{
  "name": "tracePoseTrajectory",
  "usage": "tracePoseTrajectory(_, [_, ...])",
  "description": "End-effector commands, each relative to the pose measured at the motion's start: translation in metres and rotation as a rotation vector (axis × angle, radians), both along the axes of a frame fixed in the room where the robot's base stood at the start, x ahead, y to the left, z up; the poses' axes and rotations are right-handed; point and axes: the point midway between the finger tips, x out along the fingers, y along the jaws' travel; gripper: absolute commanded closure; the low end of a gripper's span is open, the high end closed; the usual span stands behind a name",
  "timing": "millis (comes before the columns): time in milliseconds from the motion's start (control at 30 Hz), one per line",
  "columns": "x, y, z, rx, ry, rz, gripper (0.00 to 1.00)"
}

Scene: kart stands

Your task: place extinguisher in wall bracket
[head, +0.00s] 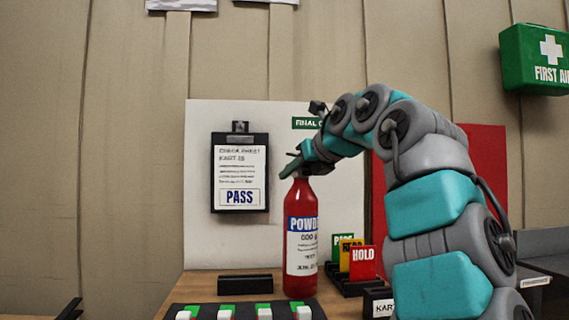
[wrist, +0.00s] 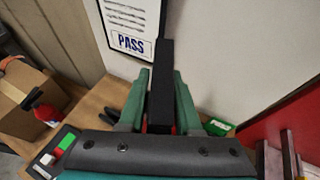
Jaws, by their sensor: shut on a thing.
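The red extinguisher (head: 300,240) with a white and blue "POWDER" label is upright in the head view, over the wooden table. I cannot tell whether its base touches the tabletop. My gripper (head: 296,170) is at its top, shut on the black handle. In the wrist view the green fingers of my gripper (wrist: 161,105) stand on either side of the black handle (wrist: 161,85); the extinguisher's body is mostly hidden below. A red wall panel (head: 487,165) shows behind my arm, also at the right of the wrist view (wrist: 290,115).
A clipboard marked PASS (head: 240,175) hangs on the white board behind. Card holders with a red HOLD card (head: 362,262) stand close right of the extinguisher. A black tray (head: 190,301) with several green-and-white pieces lies in front. A green first aid box (head: 535,60) hangs upper right.

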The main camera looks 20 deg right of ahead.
Motion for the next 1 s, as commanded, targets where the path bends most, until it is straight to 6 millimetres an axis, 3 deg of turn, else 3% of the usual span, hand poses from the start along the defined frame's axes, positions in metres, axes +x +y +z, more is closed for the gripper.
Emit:
tracePoseTrajectory(467, [0.0031,-0.0044,-0.0039,-0.003,-0.006,-0.001,1.0])
tracePoseTrajectory(500, [0.0033,-0.0045,-0.0048,-0.003,-0.005,-0.002,0.67])
tracePoseTrajectory(767, [0.0034,-0.0044,-0.0044,-0.002,-0.003,-0.001,0.38])
tracePoseTrajectory(1000, [0.0034,-0.0043,-0.004,-0.002,-0.003,-0.001,0.38])
